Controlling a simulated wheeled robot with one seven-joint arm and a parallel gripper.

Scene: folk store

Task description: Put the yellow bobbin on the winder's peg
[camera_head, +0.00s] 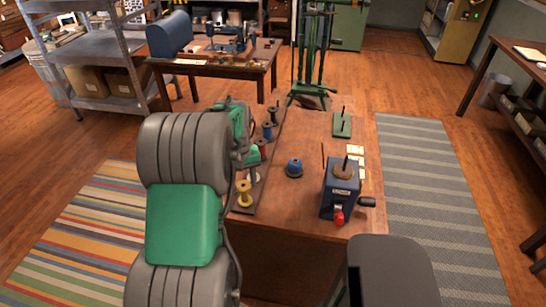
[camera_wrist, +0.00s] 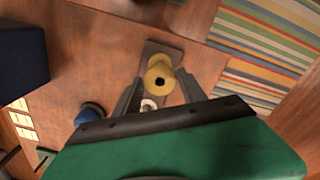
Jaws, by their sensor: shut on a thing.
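The yellow bobbin (camera_head: 244,191) is over the near end of the dark bobbin rack (camera_head: 243,209) and also shows in the wrist view (camera_wrist: 158,68). My gripper (camera_wrist: 160,78) has a dark finger on each side of the bobbin and is shut on it. In the head view the fingers are mostly hidden. I cannot tell whether the bobbin touches the rack. The winder (camera_head: 340,194) is a dark blue box to the right, with a red knob and a crank. Its upright peg (camera_head: 346,162) rises from a round brown disc and is bare.
A white bobbin (camera_wrist: 149,104) sits beside the yellow one, with several others farther along the rack. A green base with a peg (camera_head: 342,122) and pale cards (camera_head: 355,150) lie behind the winder.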

